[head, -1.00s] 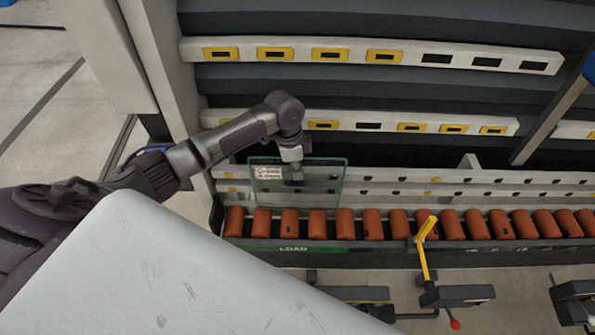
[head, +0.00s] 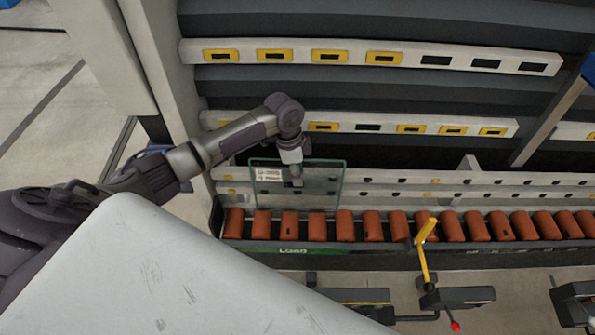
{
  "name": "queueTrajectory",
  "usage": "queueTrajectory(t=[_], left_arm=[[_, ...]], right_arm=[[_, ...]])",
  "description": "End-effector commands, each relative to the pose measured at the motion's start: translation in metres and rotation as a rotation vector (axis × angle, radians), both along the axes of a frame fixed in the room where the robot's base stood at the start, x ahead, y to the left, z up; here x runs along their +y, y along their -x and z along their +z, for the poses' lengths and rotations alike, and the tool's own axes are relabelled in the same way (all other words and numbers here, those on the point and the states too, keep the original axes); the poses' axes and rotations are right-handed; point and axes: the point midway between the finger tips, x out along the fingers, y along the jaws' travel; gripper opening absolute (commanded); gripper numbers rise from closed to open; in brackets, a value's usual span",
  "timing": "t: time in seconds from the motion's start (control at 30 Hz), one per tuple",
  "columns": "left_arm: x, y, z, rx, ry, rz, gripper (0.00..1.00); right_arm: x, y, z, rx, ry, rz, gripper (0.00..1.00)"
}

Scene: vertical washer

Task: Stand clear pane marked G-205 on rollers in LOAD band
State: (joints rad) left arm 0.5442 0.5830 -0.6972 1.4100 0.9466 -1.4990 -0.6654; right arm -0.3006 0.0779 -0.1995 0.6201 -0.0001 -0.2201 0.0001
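A clear glass pane (head: 325,185) with greenish edges and a white label (head: 268,174) stands roughly upright above the left end of the orange rollers (head: 317,225). The label's text is too blurred to read. My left gripper (head: 296,180) is at the pane's upper middle, and its fingers appear closed on the pane. The pane's lower edge is close to the roller tops; I cannot tell whether it touches them. The green LOAD band (head: 292,250) is on the rail below the pane. My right gripper is not in view.
A yellow lever (head: 426,245) rises in front of the rollers to the right. A perforated white rail (head: 400,180) runs behind them. White bars with yellow inserts (head: 330,57) cross the dark machine above. The rollers right of the pane are clear.

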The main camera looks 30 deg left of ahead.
Motion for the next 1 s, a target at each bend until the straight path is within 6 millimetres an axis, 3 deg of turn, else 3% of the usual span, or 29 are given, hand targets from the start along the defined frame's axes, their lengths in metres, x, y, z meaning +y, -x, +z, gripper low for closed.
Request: queueTrajectory(t=[0.27,0.7,1.0], left_arm=[[0.001,0.001,0.003,0.003,-0.002,0.0,0.35],[0.012,-0.003,0.064,0.0,-0.001,0.0,0.35],[0.015,-0.003,0.078,0.001,0.0,0.0,0.35]], right_arm=[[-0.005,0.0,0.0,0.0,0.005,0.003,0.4],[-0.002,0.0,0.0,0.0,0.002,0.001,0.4],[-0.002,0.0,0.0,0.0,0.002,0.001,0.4]])
